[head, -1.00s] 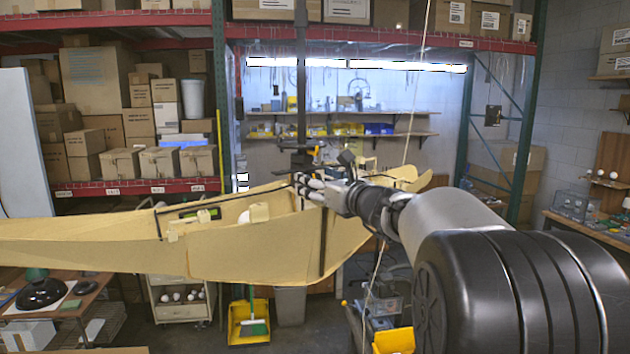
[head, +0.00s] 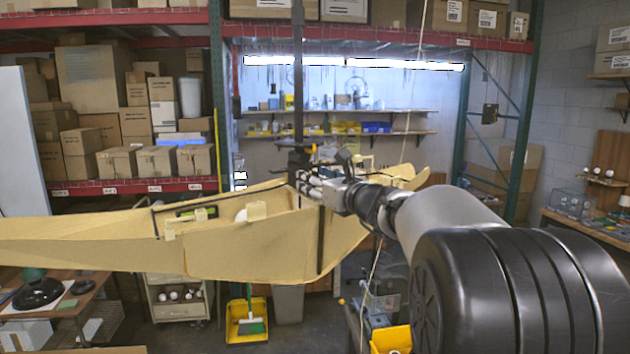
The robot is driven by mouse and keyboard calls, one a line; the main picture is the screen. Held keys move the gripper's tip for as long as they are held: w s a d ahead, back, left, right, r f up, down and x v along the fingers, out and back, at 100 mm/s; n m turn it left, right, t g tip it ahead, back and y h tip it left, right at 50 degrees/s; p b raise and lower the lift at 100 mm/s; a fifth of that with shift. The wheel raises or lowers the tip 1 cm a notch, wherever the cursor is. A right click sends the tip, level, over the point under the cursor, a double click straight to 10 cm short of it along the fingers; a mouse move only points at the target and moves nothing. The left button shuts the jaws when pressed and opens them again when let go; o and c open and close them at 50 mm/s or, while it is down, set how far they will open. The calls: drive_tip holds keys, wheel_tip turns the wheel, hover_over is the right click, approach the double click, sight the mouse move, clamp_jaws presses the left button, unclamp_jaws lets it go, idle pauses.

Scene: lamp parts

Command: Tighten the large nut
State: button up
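My gripper (head: 306,184) is at the middle of the head view, at the near side of a dark upright pole. A black block-like fitting (head: 299,161) sits on the pole (head: 298,75), just above and behind the gripper's fingers. A small orange-yellow piece (head: 304,148) shows at the fitting's top. I cannot make out the large nut for certain; it may be part of this fitting or hidden by the fingers. The fingers are too small and overlapped to tell whether they are open, shut or touching anything.
A long tan lamp-like shell (head: 260,252) spans the left and middle, with a green-and-black item (head: 198,213) and a white bulb (head: 242,215) in it. A thin cord (head: 416,90) hangs right of the gripper. Shelves of boxes (head: 95,80) stand behind.

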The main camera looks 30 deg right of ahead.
drive_tip(key=shift+f+n+b, duration=0.1)
drive_tip(key=shift+n+b, duration=0.2)
drive_tip(key=shift+b, duration=0.1)
drive_tip(key=n+b, duration=0.6)
drive_tip(key=b, duration=0.1)
drive_tip(key=shift+a, duration=0.15)
idle(0.3)
drive_tip(key=o, duration=1.1)
